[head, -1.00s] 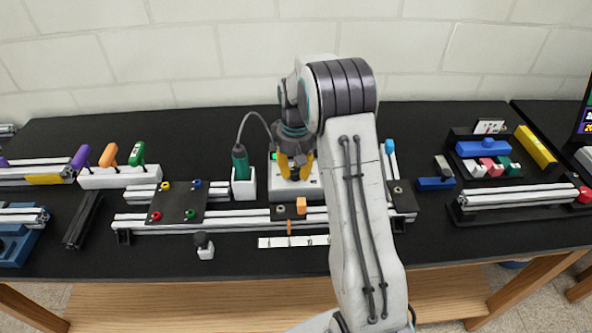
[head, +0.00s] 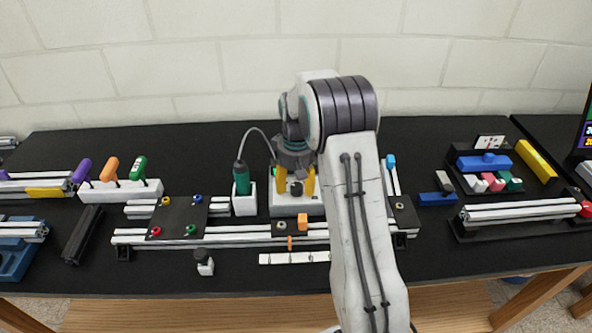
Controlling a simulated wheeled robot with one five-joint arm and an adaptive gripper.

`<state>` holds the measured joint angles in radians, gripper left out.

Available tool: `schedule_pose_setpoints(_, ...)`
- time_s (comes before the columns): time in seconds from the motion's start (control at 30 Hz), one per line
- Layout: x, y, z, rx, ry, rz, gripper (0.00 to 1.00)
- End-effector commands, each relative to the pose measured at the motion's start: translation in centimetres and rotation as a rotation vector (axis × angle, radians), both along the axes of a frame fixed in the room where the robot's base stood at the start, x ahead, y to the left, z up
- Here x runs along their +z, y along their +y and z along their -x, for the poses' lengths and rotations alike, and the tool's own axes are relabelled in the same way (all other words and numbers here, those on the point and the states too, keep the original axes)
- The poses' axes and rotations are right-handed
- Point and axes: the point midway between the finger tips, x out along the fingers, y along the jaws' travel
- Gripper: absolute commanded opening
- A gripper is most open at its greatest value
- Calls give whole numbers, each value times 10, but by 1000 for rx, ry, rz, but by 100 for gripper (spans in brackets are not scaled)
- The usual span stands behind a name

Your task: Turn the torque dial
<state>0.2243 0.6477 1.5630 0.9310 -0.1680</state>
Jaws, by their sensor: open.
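A light grey box (head: 283,206) stands at the middle of the table, behind the aluminium rail. A small dark knob (head: 296,188), which looks like the torque dial, shows on the box between my fingers. My gripper (head: 295,192) points down over the box, its two yellow fingers apart on either side of the knob. I cannot tell whether the fingers touch it. My arm covers the right part of the box, and the dial's markings are too small to read.
A green screwdriver (head: 241,178) on a cable stands in a white holder (head: 244,205) just left of the box. Colour-handled tools (head: 111,169) stand at left; blocks and trays lie at right.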

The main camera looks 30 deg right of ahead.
Motion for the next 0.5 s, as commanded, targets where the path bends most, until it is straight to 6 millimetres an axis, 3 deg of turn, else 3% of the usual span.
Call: schedule_pose_setpoints(0.5,81,0,-1,0,-6,1,57)
